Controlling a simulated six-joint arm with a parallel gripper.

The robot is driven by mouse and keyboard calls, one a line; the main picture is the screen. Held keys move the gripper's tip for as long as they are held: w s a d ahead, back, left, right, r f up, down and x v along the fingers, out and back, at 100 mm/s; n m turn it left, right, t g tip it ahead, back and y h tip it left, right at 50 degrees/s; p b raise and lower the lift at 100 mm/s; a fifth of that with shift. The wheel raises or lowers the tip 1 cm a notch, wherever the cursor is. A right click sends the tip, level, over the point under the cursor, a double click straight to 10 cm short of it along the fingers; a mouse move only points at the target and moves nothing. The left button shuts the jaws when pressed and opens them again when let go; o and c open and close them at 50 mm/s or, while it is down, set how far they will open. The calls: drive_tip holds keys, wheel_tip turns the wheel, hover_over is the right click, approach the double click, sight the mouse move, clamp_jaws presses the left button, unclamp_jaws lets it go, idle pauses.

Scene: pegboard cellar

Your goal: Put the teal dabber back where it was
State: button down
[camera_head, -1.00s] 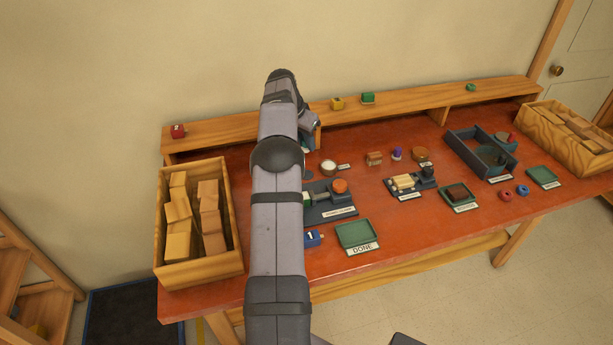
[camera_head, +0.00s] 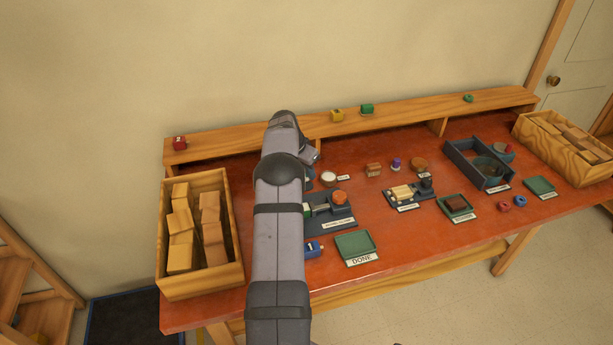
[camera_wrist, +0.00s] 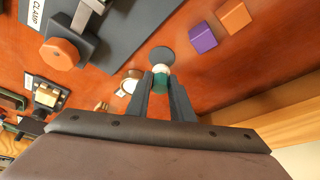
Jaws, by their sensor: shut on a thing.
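In the wrist view my gripper (camera_wrist: 165,92) is shut on the teal dabber (camera_wrist: 160,83), a small teal piece with a cream end. The cream end points away from the camera, toward a flat dark grey disc (camera_wrist: 162,56) on the red table. I cannot tell whether the dabber touches the disc.
A white pot (camera_wrist: 129,86) stands left of the fingers. The clamp with an orange knob (camera_wrist: 60,54) is farther left. A purple block (camera_wrist: 202,38) and an orange block (camera_wrist: 233,16) lie to the right. The wooden shelf (camera_head: 230,140) runs along the back.

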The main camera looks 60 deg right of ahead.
wheel_tip(320, 180, down, 3)
drive_tip(key=shift+r+p, duration=0.15)
drive_tip(key=shift+p, duration=0.3)
drive_tip(key=shift+f+b, duration=0.25)
drive_tip(key=shift+b, duration=0.05)
drive_tip(key=c, duration=1.6)
unclamp_jaws()
drive_tip(key=shift+r, duration=0.1)
drive_tip(key=shift+o, duration=0.2)
drive_tip(key=shift+a+r, duration=0.2)
drive_tip(key=shift+r, duration=0.4)
drive_tip(key=b+v, duration=0.3)
drive_tip(key=v, duration=0.8)
